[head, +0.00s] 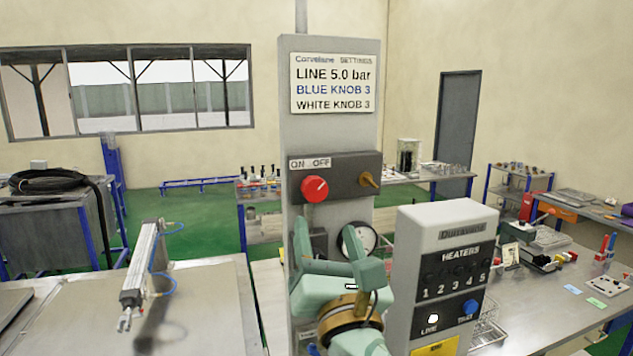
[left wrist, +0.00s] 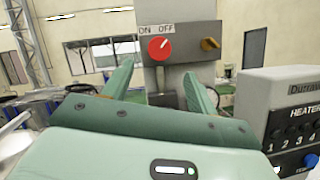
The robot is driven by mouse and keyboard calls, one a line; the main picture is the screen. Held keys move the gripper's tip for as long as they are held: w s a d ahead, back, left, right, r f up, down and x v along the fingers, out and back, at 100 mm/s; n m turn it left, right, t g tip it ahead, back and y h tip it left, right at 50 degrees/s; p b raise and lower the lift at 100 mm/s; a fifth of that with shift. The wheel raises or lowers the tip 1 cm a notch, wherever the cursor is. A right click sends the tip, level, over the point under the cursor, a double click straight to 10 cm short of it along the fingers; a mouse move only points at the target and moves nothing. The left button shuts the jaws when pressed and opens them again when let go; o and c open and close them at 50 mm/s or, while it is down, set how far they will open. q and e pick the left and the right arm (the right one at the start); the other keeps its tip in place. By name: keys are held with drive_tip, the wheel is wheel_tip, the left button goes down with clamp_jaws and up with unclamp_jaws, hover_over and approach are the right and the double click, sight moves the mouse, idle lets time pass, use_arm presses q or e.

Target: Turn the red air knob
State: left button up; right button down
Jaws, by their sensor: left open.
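The red air knob (head: 315,189) is a round knob on a dark box (head: 350,174) fixed to a grey upright panel (head: 330,135). Its white mark points up and to the right, towards the OFF side of the ON/OFF label (head: 310,163). It also shows in the left wrist view (left wrist: 160,49). My left gripper (head: 328,240) is green, open and empty. In the head view its fingers stand below the knob, pointing up; in the left wrist view (left wrist: 160,78) the knob shows beyond and between the fingertips, apart from them. My right gripper is not in view.
A brass lever (head: 369,179) sits right of the knob. A pressure gauge (head: 359,240) is partly hidden behind my gripper. A grey heater control box (head: 440,275) stands close on the right. Space around the red knob looks clear.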

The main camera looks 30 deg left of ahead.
sight(316, 195)
use_arm(q)
drive_tip(key=p+x, duration=0.2)
drive_tip(key=x, duration=0.5)
drive_tip(key=shift+w+a+r, duration=0.1)
drive_tip(key=shift+a+r, duration=0.1)
drive_tip(key=shift+r, duration=0.1)
drive_tip(key=shift+w+a+r, duration=0.1)
drive_tip(key=shift+w+a, duration=0.1)
drive_tip(key=shift+w, duration=0.05)
drive_tip(key=shift+w+a+p, duration=0.3)
drive_tip(key=shift+a, duration=0.05)
drive_tip(key=shift+d, duration=0.1)
drive_tip(key=c, duration=1)
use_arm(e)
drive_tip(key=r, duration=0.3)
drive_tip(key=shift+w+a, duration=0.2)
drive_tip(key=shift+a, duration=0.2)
